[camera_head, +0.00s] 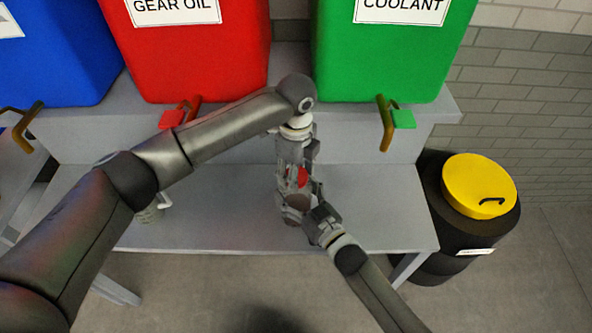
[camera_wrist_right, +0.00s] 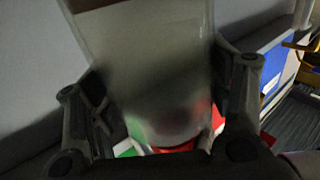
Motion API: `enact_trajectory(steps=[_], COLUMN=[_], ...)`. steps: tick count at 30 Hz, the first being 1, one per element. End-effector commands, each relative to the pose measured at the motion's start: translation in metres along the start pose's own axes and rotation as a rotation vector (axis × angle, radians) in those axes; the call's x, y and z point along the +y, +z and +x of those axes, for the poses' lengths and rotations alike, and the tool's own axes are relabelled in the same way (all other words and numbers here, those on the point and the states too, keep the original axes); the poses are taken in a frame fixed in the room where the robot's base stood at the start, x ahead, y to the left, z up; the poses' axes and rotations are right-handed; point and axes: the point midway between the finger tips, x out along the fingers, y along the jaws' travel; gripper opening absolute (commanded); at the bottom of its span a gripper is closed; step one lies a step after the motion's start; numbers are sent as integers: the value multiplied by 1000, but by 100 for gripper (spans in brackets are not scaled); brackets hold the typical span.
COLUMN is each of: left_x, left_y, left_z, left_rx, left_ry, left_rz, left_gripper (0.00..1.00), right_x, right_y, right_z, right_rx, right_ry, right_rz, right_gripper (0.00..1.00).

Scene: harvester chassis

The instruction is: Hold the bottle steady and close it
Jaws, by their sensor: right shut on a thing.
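The bottle (camera_wrist_right: 150,50) is a grey, cloudy, see-through body between my right gripper's two fingers (camera_wrist_right: 165,100) in the right wrist view. In the head view my right gripper (camera_head: 316,214) comes from the lower right and is shut on the bottle, above the grey bench. The bottle is mostly hidden there by both grippers. My left gripper (camera_head: 296,166) points down from above at the upper end of the bottle. A red part (camera_head: 302,177), perhaps the cap, shows between its fingers. I cannot tell whether those fingers are shut on it.
The grey bench (camera_head: 380,205) is mostly clear. A small pale container (camera_head: 150,214) stands at its left, partly behind my left arm. Blue, red (camera_head: 190,60) and green (camera_head: 385,60) tanks with taps stand on the raised shelf. A black barrel with a yellow lid (camera_head: 478,186) stands right.

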Motion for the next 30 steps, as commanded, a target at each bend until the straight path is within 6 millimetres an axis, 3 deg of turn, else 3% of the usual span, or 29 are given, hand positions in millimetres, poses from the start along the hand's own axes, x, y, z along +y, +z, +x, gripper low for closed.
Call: enact_trajectory(steps=[7,11,12,17,30], left_x=[0,0,0,0,-1], left_y=[2,2,2,2,0], left_z=[0,0,0,0,-9], left_rx=[-4,-4,-4,-3,-1], left_ry=[-1,-1,-1,-1,-3], left_rz=[399,386,385,384,385], left_gripper=[19,19,50,69,69], right_x=[0,0,0,0,0], right_y=[0,0,0,0,0], right_z=[0,0,0,0,0], right_rx=[2,2,2,2,1], right_ry=[-1,-1,-1,-1,-1], right_rz=[-1,-1,-1,-1,0], right_gripper=[6,6,6,6,6])
